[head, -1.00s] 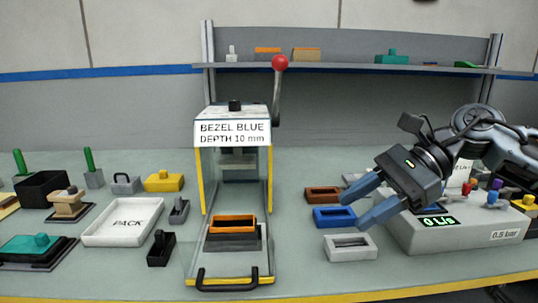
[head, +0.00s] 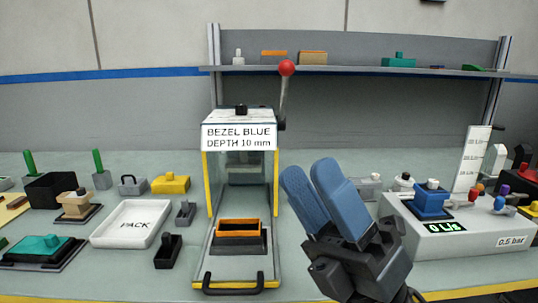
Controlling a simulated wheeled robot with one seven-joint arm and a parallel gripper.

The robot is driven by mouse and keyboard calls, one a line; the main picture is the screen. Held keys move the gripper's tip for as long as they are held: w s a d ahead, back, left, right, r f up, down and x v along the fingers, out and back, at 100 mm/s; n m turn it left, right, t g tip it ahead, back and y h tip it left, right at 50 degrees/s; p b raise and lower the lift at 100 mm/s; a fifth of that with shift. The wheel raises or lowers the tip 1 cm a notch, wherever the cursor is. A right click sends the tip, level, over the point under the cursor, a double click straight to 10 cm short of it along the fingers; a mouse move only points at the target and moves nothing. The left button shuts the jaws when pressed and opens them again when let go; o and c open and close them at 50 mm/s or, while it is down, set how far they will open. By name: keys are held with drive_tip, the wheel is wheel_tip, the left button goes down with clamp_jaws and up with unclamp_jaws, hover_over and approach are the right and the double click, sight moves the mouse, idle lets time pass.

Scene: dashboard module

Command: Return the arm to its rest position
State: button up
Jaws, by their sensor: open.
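My gripper (head: 322,178) is in the front centre-right of the head view, with its two blue fingers pointing up and slightly left. The fingers are apart at the tips and nothing shows between them. It stands right of the press (head: 240,150) labelled "BEZEL BLUE DEPTH 10 mm". My gripper and wrist hide the patch of bench behind them. The rest of my arm is mostly out of view below.
An orange frame (head: 238,228) sits in the press, whose red-knobbed lever (head: 286,68) stands up. A white PACK tray (head: 130,244) lies to the left. A grey "0.5 bar" unit (head: 480,238) with a blue block (head: 430,204) on it stands to the right.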

drive_tip(key=s+d+f+m+t+h, duration=0.35)
drive_tip(key=f+m+h, duration=0.25)
drive_tip(key=m+h, duration=0.4)
drive_tip(key=s+d+f+m+t+h, duration=0.3)
drive_tip(key=s+f+m+t+h, duration=0.4)
drive_tip(key=m, duration=0.6)
drive_tip(key=s+d+f+m+t+h, duration=0.25)
drive_tip(key=f+m+h, duration=0.25)
drive_tip(key=m+h, duration=0.55)
drive_tip(key=s+d+f+m+g, duration=0.2)
drive_tip(key=s+d+f+g, duration=0.1)
drive_tip(key=s, duration=0.5)
drive_tip(key=s+d+f+m+g+p, duration=0.1)
drive_tip(key=s+d+f+m+g, duration=0.2)
drive_tip(key=s, duration=0.6)
drive_tip(key=d+f+g, duration=0.1)
drive_tip(key=d+g, duration=0.1)
drive_tip(key=shift+s+f+g, duration=0.2)
drive_tip(key=shift+f+g, duration=0.05)
drive_tip(key=shift+g, duration=0.15)
